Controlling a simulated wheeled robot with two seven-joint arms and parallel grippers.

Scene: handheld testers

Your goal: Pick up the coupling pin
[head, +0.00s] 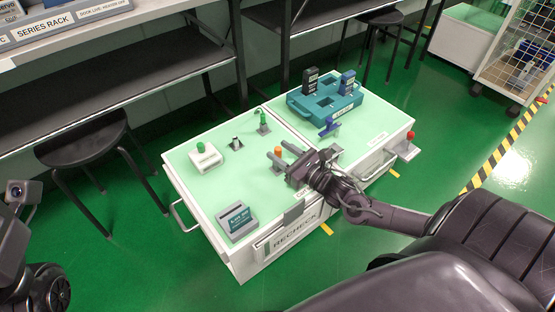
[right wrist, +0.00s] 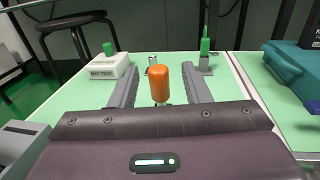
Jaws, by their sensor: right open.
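An upright pin with a rounded orange top, which I take to be the coupling pin (head: 277,151), stands on the pale green bench top. It also shows in the right wrist view (right wrist: 160,84), between the two fingers. My right gripper (head: 276,150) is open, one finger on each side of the orange top. The right wrist view shows a gap between the orange top and each finger (right wrist: 159,72). The lower part of the pin is hidden behind the gripper body. Part of my left arm shows at the left edge of the head view, but its fingers do not.
A green-topped holder (head: 263,123) and a small metal fitting (head: 236,143) stand beyond the pin. A white box with a green button (head: 205,158) is to the left. A grey-framed tester (head: 237,222) lies near the front.

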